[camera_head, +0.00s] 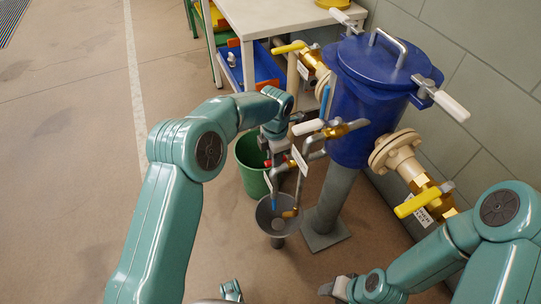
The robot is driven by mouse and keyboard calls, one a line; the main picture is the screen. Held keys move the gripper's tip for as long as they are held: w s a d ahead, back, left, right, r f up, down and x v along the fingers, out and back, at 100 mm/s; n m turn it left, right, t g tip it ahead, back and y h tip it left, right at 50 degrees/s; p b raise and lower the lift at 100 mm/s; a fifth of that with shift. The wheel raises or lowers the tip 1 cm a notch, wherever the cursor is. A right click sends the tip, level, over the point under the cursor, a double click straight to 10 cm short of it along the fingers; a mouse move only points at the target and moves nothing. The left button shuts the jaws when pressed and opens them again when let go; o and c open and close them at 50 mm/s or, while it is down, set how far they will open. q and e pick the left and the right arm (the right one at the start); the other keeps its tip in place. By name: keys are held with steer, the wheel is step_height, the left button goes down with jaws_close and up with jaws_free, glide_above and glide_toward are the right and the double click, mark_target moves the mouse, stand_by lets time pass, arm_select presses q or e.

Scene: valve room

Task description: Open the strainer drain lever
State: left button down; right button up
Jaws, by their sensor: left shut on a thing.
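The strainer is a blue lidded vessel (362,110) on a grey post. Thin grey drain pipes (301,187) with small valves run down from its left side to a grey funnel (268,222). My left gripper (271,156) points down at these pipes and is shut on a small red lever (291,163), which seems to be the drain lever. The fingers and pipes overlap, so the exact grip is hard to see. White tags hang beside it. My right gripper (334,288) is low near the bottom edge, away from the valves; its jaws are unclear.
A green bucket (250,178) stands behind the funnel. A white-handled lever (308,127) and a blue lever (325,103) are close to my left wrist. Yellow-handled valves (411,204) sit on the side pipes. A bench (265,18) is behind; the floor at left is clear.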

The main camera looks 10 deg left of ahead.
stand_by(0.5)
arm_select(q)
steer(key=c, duration=1)
jaws_free()
steer(key=shift+r, duration=0.1)
step_height(320, 180, up, 16)
steer(key=p, duration=0.5)
steer(key=shift+r, duration=0.1)
